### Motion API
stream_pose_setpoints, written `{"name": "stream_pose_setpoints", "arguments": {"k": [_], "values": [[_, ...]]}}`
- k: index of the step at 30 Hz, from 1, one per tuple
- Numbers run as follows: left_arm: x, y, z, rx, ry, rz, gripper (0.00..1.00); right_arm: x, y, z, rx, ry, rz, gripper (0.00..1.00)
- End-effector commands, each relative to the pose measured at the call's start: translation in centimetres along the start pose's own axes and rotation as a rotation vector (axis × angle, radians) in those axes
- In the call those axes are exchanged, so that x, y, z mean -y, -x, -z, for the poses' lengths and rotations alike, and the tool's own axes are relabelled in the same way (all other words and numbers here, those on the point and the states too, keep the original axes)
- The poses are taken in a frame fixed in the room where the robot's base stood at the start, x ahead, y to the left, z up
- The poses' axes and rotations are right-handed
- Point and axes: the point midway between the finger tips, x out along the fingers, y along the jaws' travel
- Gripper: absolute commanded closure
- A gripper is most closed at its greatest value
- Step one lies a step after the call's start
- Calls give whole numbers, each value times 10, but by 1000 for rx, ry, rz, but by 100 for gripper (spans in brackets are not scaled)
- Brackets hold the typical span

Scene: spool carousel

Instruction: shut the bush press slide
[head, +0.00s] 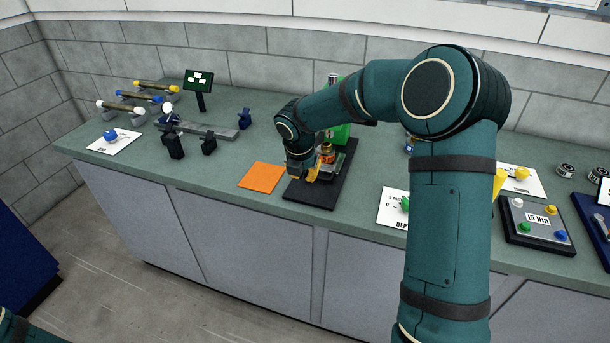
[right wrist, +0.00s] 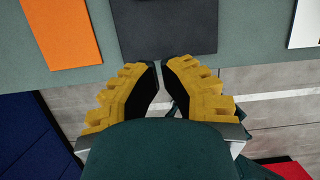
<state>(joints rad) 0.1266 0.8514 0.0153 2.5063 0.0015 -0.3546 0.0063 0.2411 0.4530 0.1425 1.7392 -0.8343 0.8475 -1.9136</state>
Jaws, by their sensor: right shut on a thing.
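The bush press (head: 338,135) stands on a dark base plate (head: 318,192) on the bench, with a green body and a grey slide (head: 329,170) low at its front. An orange and yellow piece (head: 326,153) sits above the slide. My right gripper (head: 303,175) points down at the front left of the press. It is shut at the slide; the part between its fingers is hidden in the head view. In the right wrist view, its yellow-padded fingertips (right wrist: 162,66) are nearly together in front of the dark base plate (right wrist: 165,25). My left gripper is out of view.
An orange mat (head: 262,177) lies just left of the base plate. A white card (head: 393,207) with a green knob lies to the right, partly behind my right arm. A grey rail (head: 205,130) and dark blocks stand further left. The bench's front edge is close.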

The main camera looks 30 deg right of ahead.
Motion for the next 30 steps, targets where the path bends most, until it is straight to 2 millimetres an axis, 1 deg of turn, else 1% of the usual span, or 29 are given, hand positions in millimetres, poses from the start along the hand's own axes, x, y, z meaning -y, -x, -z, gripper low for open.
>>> {"name": "stream_pose_setpoints", "arguments": {"k": [1, 3, 9, 11, 13, 18, 23, 30], "values": [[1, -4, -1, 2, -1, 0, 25, 0, -13, 1, -2, 0, 2, 100], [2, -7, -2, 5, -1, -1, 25, 1, -28, 1, -2, 0, 3, 100], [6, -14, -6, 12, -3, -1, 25, 0, -67, 1, -2, 1, 2, 100], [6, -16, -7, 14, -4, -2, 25, 0, -75, -2, 0, -2, 1, 100], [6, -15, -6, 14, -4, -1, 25, 1, -78, -14, 2, -4, 0, 100], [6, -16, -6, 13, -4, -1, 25, 0, -86, -30, 1, -2, 0, 100], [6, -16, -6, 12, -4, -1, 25, 0, -88, -35, 1, 0, 0, 100], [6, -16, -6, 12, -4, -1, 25, 0, -88, -35, 1, 1, 0, 100]]}}
